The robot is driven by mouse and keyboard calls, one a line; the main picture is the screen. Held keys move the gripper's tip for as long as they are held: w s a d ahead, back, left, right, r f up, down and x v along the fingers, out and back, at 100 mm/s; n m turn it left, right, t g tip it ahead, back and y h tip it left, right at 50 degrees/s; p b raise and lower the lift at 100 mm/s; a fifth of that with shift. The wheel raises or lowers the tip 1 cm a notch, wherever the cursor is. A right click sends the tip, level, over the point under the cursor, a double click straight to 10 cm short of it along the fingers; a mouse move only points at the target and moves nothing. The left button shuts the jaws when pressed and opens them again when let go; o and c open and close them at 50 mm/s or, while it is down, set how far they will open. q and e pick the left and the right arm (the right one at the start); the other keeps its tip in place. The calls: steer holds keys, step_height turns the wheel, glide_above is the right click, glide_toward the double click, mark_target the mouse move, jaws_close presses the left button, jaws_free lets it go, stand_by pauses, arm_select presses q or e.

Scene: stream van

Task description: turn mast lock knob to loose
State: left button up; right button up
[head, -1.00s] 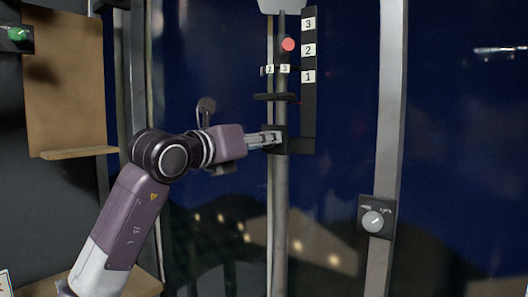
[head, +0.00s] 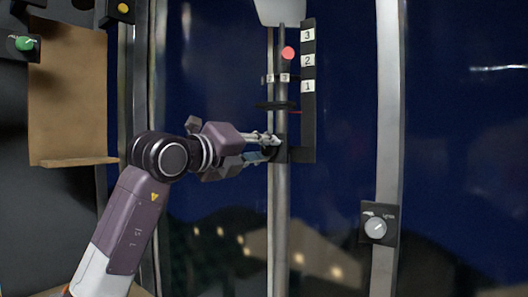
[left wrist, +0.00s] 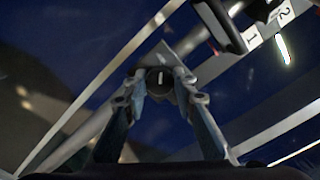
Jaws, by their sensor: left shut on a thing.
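The mast lock knob (left wrist: 160,77) is a small dark round knob with a pale line mark, on the upright metal mast (head: 280,215). In the left wrist view the knob sits between my two fingers. My left gripper (head: 274,147) reaches in from the left at the mast's dark bracket (head: 300,155) and is shut on the knob. In the head view the fingers mostly hide the knob, and I cannot read its setting. My right gripper is not in view.
A separate grey dial (head: 376,228) is on the right post. A green knob (head: 25,43) is at the far left.

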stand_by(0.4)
arm_select(q)
steer(key=o, duration=1.2)
steer(key=shift+c, duration=0.2)
steer(key=shift+a, duration=0.1)
steer(key=v, duration=1.2)
